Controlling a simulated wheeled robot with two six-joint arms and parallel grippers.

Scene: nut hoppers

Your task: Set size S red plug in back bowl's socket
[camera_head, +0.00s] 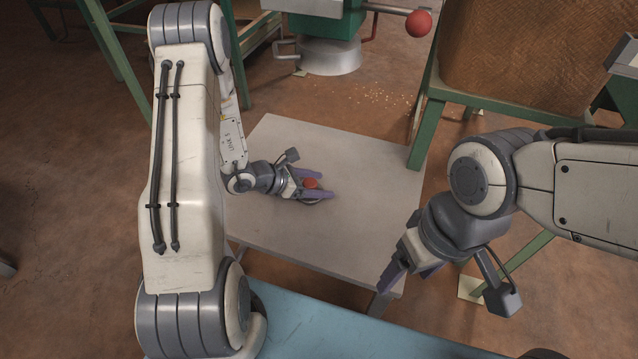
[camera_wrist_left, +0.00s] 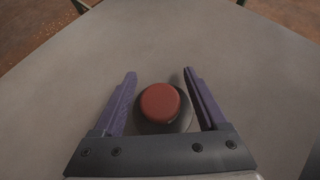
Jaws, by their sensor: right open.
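A red plug (camera_head: 310,183) with a round, flat cap is on the grey table. In the left wrist view the red plug (camera_wrist_left: 160,103) sits over a wider dark round base (camera_wrist_left: 181,122); I cannot tell whether that base is part of the plug or a separate piece. My left gripper (camera_head: 326,183) is low over the table with its purple fingers on either side of the plug. In the wrist view the fingers of the left gripper (camera_wrist_left: 160,75) are apart, with gaps beside the cap. My right gripper (camera_head: 408,280) is open and empty, right of the table. No bowl is recognisable.
The grey table (camera_head: 275,245) is otherwise clear. A blue surface (camera_head: 310,325) lies in front. Behind stands a green machine (camera_head: 325,55) with a red-knobbed lever (camera_head: 418,23). A brown bin (camera_head: 520,50) on a green frame stands at the back right. Small bits lie on the floor.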

